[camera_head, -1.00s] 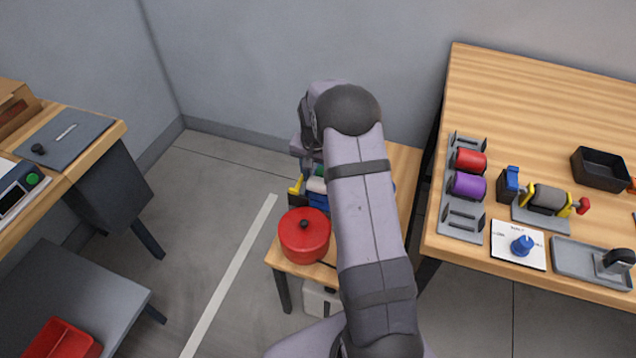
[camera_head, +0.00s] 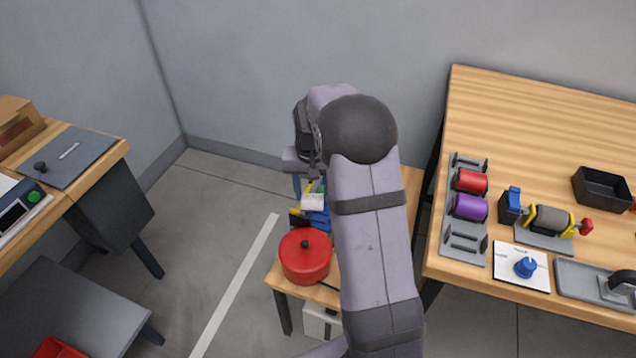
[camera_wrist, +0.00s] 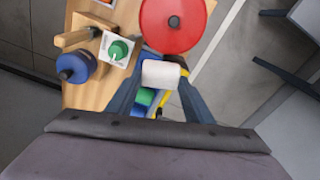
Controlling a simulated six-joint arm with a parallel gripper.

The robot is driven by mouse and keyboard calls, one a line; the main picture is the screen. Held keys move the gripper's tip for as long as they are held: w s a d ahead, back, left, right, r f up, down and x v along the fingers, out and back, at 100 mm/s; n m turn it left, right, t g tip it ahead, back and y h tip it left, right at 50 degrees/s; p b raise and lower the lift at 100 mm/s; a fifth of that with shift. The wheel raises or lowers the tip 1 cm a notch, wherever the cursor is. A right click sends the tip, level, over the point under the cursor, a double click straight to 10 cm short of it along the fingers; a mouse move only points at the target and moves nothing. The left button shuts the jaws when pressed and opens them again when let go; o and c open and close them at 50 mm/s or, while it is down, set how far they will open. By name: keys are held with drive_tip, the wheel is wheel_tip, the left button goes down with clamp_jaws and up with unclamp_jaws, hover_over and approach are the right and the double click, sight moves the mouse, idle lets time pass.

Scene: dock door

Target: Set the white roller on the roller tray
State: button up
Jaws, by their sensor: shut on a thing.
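My gripper (camera_wrist: 160,88) is shut on the white roller (camera_wrist: 161,74), with one dark blue finger at each end of it in the wrist view. In the head view the white roller (camera_head: 312,202) shows over the small wooden table, below my wrist, beside the red pot. My arm covers part of that area. The roller tray (camera_head: 449,222) is a grey rack on the large wooden table at right. It holds a red roller (camera_head: 470,181) and a purple roller (camera_head: 468,207). Its far-end and near-end places look empty.
A red pot (camera_head: 305,257) stands at the small table's (camera_wrist: 84,95) front. Blue, green and yellow items lie under the roller. On the large table (camera_head: 545,100), a blue-and-yellow roller fixture (camera_head: 548,222), a white card with a blue knob (camera_head: 524,267) and a black bin (camera_head: 601,188) stand near the tray.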

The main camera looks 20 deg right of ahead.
drive_tip(key=s+a+r+n+p, duration=0.3)
drive_tip(key=s+a+r+n, duration=0.15)
drive_tip(key=s+r, duration=0.2)
drive_tip(key=s+d+r+m+g+y+p, duration=0.1)
drive_tip(key=s+d+r+m+p, duration=0.2)
drive_tip(key=s+d+r+p, duration=0.4)
drive_tip(key=s+d+r+m+g+p, duration=0.1)
drive_tip(key=s+d+r+m+p, duration=0.3)
drive_tip(key=d+p, duration=0.45)
drive_tip(key=s+d+r+p, duration=0.3)
drive_tip(key=s+d+p, duration=0.1)
drive_tip(key=s, duration=0.3)
drive_tip(key=s+d+r+g+y+p, duration=0.1)
drive_tip(key=s+d+r+p, duration=0.2)
drive_tip(key=s+p, duration=0.4)
drive_tip(key=shift+s+d+r+m+y, duration=0.2)
drive_tip(key=shift+d+m+y, duration=0.1)
drive_tip(key=shift+d+m, duration=0.1)
drive_tip(key=shift+f, duration=0.1)
wheel_tip(320, 180, down, 5)
drive_tip(key=b, duration=0.4)
drive_tip(key=shift+f+b, duration=0.65)
drive_tip(key=shift+f, duration=0.25)
